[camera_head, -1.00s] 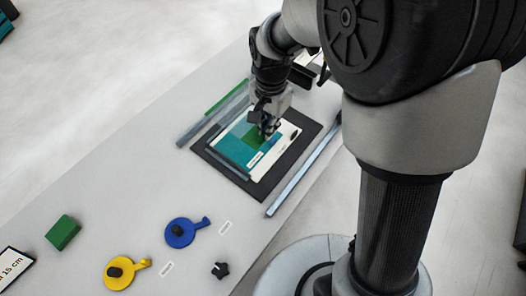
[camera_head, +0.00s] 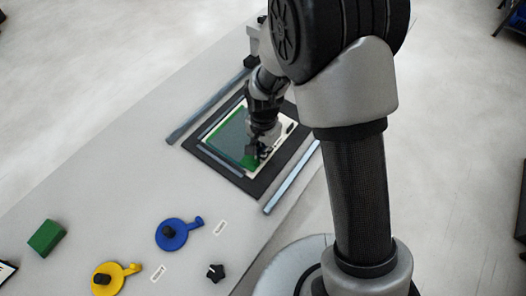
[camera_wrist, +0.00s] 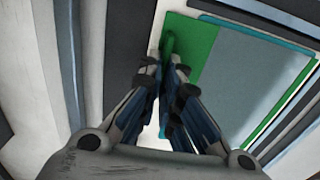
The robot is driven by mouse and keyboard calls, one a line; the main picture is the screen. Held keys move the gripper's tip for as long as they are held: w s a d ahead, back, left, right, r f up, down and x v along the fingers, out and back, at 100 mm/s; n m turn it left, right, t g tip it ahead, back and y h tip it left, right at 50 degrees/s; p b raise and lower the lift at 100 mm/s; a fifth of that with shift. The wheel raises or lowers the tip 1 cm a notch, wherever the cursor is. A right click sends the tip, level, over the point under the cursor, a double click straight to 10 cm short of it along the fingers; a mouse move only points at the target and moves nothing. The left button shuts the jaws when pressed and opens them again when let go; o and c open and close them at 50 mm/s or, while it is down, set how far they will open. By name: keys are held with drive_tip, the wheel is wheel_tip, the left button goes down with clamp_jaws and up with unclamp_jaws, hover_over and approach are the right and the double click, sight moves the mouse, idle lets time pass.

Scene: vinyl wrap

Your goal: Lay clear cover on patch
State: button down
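The clear cover (camera_head: 232,135) shows as a greyish see-through sheet with a green border, over the white card on the black mat (camera_head: 262,186). In the wrist view the cover (camera_wrist: 250,75) fills the upper right, and a teal edge (camera_wrist: 265,33), perhaps the patch, shows beyond its border. My gripper (camera_head: 260,154) is at the cover's near right corner, pointing down. In the wrist view my fingers (camera_wrist: 165,67) are close together around the cover's raised green tab (camera_wrist: 169,42). I cannot tell whether the cover touches the card everywhere; my fingers hide part of that corner.
Metal bars flank the mat on the left (camera_head: 208,106) and right (camera_head: 292,178). A blue disc (camera_head: 171,235), a yellow disc (camera_head: 108,279), a green block (camera_head: 46,238) and a black knob (camera_head: 215,272) lie nearer on the table.

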drive_tip(key=shift+r, duration=0.15)
drive_tip(key=c, duration=2.3)
unclamp_jaws()
drive_tip(key=shift+f, duration=0.2)
drive_tip(key=o, duration=0.5)
wheel_tip(320, 180, up, 12)
drive_tip(key=p, duration=0.3)
drive_tip(key=shift+r, duration=0.25)
